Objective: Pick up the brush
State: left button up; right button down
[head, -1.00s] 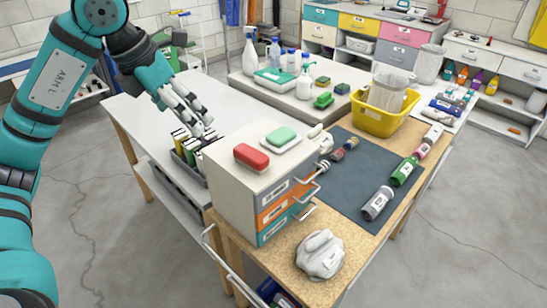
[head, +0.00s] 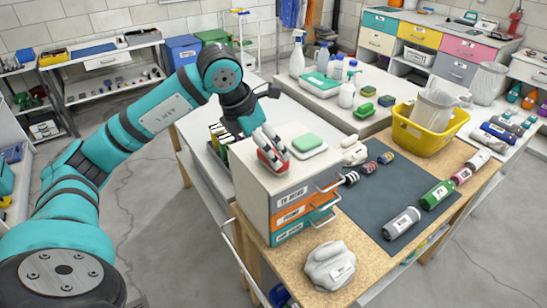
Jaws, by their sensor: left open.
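A rounded red block (head: 274,163), which looks like the brush, lies on top of a small cream drawer unit (head: 256,197) with grey, orange and teal drawer fronts. My left gripper (head: 272,152) comes down over the red block from above, with its pale fingers spread around it. The jaws are open, and the fingers hide part of the block. I cannot tell whether the fingers touch it. My right gripper is not in view.
A green sponge (head: 308,142) on a white dish lies just right of the red block. Bottles, including a green one (head: 437,194), lie on a dark mat (head: 370,213). A yellow tub (head: 425,140) stands behind. A crumpled grey cloth (head: 329,265) lies in front.

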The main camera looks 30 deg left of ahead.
pick_arm(q)
jog(key=shift+f, duration=0.25)
jog(key=p+x, duration=0.2)
jog(key=x, duration=0.2)
jog(key=shift+w+d+f, duration=0.1)
jog(key=shift+w+d, duration=0.1)
jog(key=shift+w+f, duration=0.1)
jog(key=shift+f, duration=0.15)
jog(key=c, duration=1)
jog(key=shift+o, duration=0.2)
jog(key=shift+a, duration=0.1)
jog(key=shift+r, duration=0.1)
